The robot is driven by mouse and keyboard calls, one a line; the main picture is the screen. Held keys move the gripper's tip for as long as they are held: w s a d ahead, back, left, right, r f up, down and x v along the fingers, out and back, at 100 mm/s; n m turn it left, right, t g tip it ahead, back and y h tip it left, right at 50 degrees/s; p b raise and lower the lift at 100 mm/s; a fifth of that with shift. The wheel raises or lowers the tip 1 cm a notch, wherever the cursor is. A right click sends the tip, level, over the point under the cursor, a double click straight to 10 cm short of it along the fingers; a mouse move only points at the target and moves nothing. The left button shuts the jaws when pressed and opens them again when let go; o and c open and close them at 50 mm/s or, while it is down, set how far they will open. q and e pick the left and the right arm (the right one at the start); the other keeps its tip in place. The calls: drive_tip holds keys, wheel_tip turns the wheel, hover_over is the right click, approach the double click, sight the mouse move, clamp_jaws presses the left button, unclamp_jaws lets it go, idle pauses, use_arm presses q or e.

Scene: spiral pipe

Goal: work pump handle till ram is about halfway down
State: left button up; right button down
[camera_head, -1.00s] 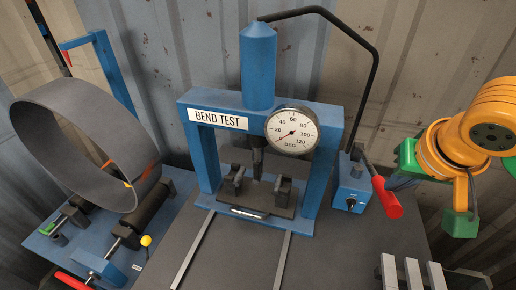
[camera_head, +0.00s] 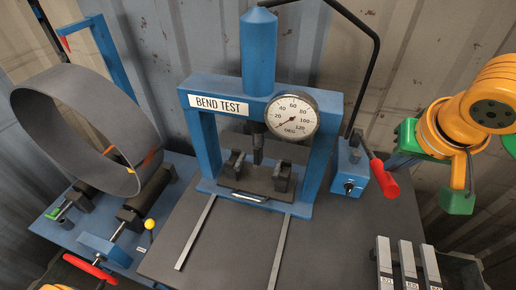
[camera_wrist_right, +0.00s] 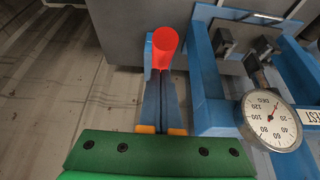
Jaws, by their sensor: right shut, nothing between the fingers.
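The blue bend-test press (camera_head: 325,150) stands on the grey bench. Its dark ram (camera_head: 258,148) hangs from the crossbeam above two black supports (camera_head: 282,178). The gauge (camera_head: 291,116) has its needle at the low end. The small blue pump (camera_head: 350,178) is right of the press, with a red-gripped handle (camera_head: 384,180) slanting down to the right. My right gripper (camera_head: 393,163) is shut and empty, close beside the red grip. In the right wrist view the red grip (camera_wrist_right: 165,42) shows just beyond the closed fingertips (camera_wrist_right: 162,76); contact is unclear. My left gripper is out of view.
A black hose (camera_head: 372,75) arches from the press top to the pump. Several labelled steel bars (camera_head: 408,262) lie at the bottom right. The bench front has two rails (camera_head: 195,232).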

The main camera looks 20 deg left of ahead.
sight(393, 181)
drive_tip(key=shift+f+b, duration=0.4)
drive_tip(key=shift+f, duration=0.3)
drive_tip(key=f+b, duration=0.1)
drive_tip(key=s+f+b, duration=0.1)
drive_tip(key=f+b, duration=0.1)
drive_tip(key=r+p, duration=0.2)
drive_tip(key=p, duration=0.1)
drive_tip(key=w+r+p, duration=0.1)
drive_tip(key=r+p, duration=0.1)
drive_tip(key=r, duration=0.1)
drive_tip(key=shift+w+r+p, duration=0.15)
drive_tip(key=shift+r+p, duration=0.2)
drive_tip(key=shift+p, duration=0.05)
drive_tip(key=shift+f, duration=0.15)
